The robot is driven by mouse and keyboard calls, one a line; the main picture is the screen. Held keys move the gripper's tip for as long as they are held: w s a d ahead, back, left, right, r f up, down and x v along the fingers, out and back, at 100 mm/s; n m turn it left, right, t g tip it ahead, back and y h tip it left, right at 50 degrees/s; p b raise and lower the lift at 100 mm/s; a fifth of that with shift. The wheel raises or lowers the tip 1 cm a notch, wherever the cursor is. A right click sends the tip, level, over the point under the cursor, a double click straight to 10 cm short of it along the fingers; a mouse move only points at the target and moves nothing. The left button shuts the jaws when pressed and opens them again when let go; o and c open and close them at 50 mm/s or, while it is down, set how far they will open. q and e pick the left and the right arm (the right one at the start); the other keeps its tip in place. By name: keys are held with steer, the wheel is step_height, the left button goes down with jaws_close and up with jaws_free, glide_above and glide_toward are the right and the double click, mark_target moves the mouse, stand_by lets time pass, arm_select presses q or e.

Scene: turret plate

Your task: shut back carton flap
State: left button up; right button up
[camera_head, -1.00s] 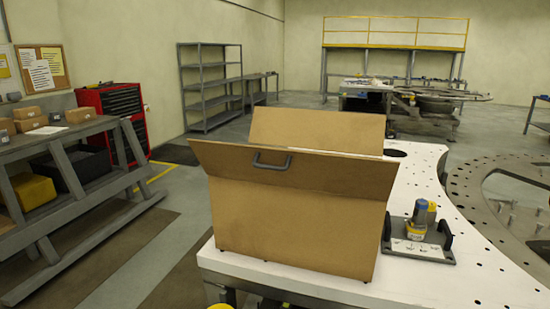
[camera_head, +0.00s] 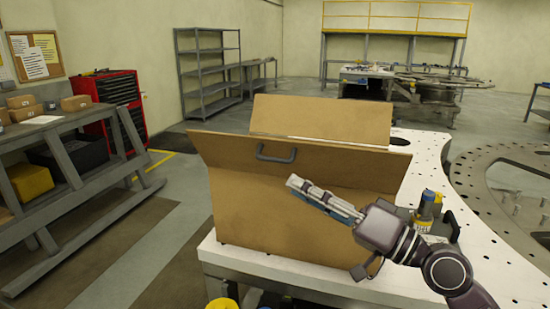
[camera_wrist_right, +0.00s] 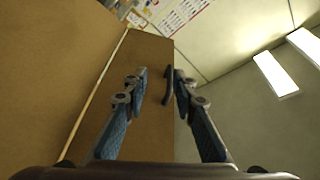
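A brown carton (camera_head: 275,215) stands on the white plate table with its top open. Its back flap (camera_head: 325,118) stands up at the far side. The near flap (camera_head: 350,169) leans outward toward me and carries a dark handle (camera_head: 276,154). My right gripper (camera_head: 296,184) is in front of the carton, just below the near flap, pointing left. In the right wrist view its fingers (camera_wrist_right: 157,77) are apart with nothing between them. The handle (camera_wrist_right: 168,86) shows near the fingertips there; contact cannot be told. My left gripper is not in view.
A dark tray with blue-and-yellow bottles (camera_head: 425,207) stands right of the carton, partly behind my right arm. A ring-shaped metal plate (camera_head: 480,205) lies further right. A shelf rack (camera_head: 60,180) stands at left, with open floor between.

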mark_target(275, 160)
steer(key=w+a+r+p, duration=0.4)
steer(key=shift+a+r, duration=0.25)
steer(key=shift+a, duration=0.1)
steer(key=shift+w+a, duration=0.35)
steer(key=shift+a, duration=0.1)
jaws_close()
